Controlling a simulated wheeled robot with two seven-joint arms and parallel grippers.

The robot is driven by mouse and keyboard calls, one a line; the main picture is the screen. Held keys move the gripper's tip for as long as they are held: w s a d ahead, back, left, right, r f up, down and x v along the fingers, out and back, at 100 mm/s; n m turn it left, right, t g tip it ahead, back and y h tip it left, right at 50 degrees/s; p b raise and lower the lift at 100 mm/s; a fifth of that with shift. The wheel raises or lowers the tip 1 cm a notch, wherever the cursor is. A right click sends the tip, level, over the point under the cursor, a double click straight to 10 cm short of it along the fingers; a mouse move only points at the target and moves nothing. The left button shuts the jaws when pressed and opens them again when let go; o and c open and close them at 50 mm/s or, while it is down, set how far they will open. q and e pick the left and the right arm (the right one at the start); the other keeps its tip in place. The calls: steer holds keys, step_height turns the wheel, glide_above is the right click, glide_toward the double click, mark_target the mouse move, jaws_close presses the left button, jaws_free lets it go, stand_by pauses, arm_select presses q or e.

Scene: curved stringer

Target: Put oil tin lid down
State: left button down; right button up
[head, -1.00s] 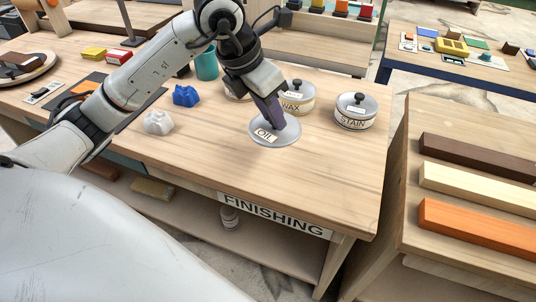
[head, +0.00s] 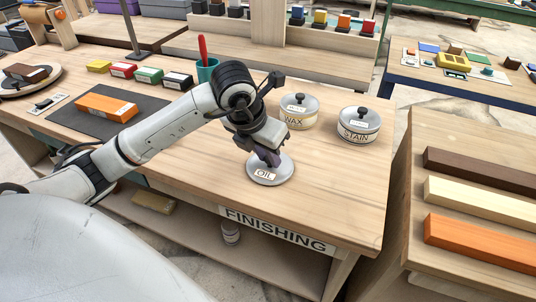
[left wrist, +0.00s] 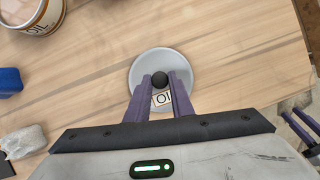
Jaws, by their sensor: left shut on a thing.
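The oil tin lid (head: 287,174) is a round grey disc with an OIL label and a dark knob. It lies flat at or just above the wooden bench top (head: 330,200); I cannot tell if it touches. My left gripper (head: 271,160) points down and is shut on its knob; the left wrist view shows the lid (left wrist: 160,59) between the purple fingers (left wrist: 160,84). The open oil tin (left wrist: 32,14), brown inside, is at the upper left there; my arm hides it in the head view. My right gripper (left wrist: 300,128) shows partly at the right edge, fingers apart.
The lidded WAX tin (head: 298,112) and STAIN tin (head: 358,125) stand behind the lid. A blue lump (left wrist: 9,82) and a whitish lump (left wrist: 22,146) lie at left in the left wrist view. The bench is clear right of the lid, up to its edge.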

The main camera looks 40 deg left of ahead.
arm_select(q)
steer(key=shift+f, duration=0.1)
steer(key=c, duration=1.6)
jaws_free()
steer(key=shift+o, duration=0.2)
steer(key=shift+r, duration=0.2)
steer(key=v, duration=1.1)
steer(key=shift+s+r+p, duration=0.25)
steer(key=shift+r+p, duration=0.1)
steer(key=shift+p, duration=0.1)
